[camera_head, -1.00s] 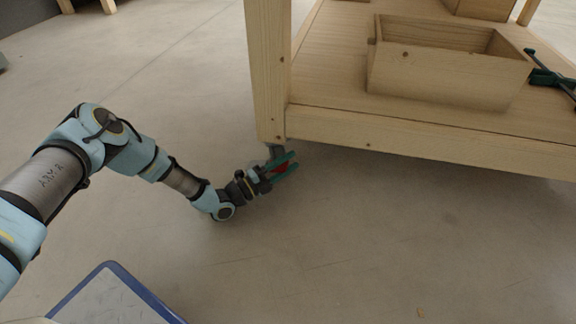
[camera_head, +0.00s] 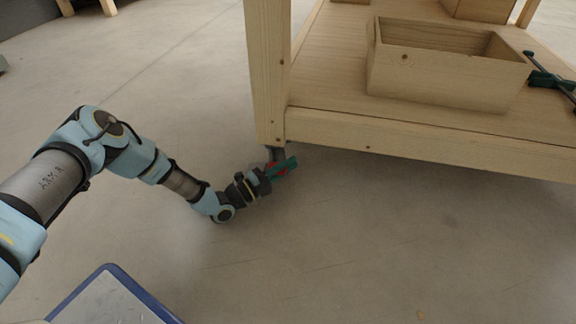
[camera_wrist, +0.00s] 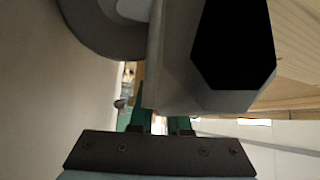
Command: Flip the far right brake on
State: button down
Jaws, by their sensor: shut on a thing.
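A grey caster (camera_head: 277,153) stands under the near corner post of the wooden table. A small red part, which looks like its brake lever (camera_head: 280,171), shows beside it, partly hidden by my green fingers. My gripper (camera_head: 284,168) is low near the floor, shut on this red lever. In the wrist view, the finger bases (camera_wrist: 160,124) show below, and a grey caster wheel (camera_wrist: 95,25) fills the upper left. A grey block with a black face (camera_wrist: 190,90) hides the fingertips and whatever they hold.
The wooden table's post (camera_head: 268,80) rises just above my gripper, and its lower rail (camera_head: 420,145) runs right. An open wooden box (camera_head: 435,85) and a dark green clamp (camera_head: 550,80) lie on the shelf. A blue-edged panel (camera_head: 105,300) is at the lower left. Floor in front is clear.

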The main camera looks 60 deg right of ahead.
jog(key=shift+p, duration=0.45)
jog(key=shift+f+m+y+p, duration=0.1)
jog(key=shift+m+y+p, duration=0.2)
jog(key=shift+m+y, duration=0.1)
jog(key=f+m+t+y+p, duration=0.1)
jog(key=p, duration=0.2)
jog(key=shift+s+f+m, duration=0.15)
jog(key=shift+m, duration=0.25)
jog(key=shift+f+m+t+y+p, duration=0.4)
jog(key=shift+f+m+y+p, duration=0.4)
jog(key=shift+p, duration=0.65)
jog(key=shift+f, duration=0.15)
jog(key=c, duration=0.9)
grip_release()
jog(key=p+v, duration=0.4)
jog(key=v, duration=0.6)
jog(key=shift+a+r, duration=0.2)
jog(key=shift+a, duration=0.1)
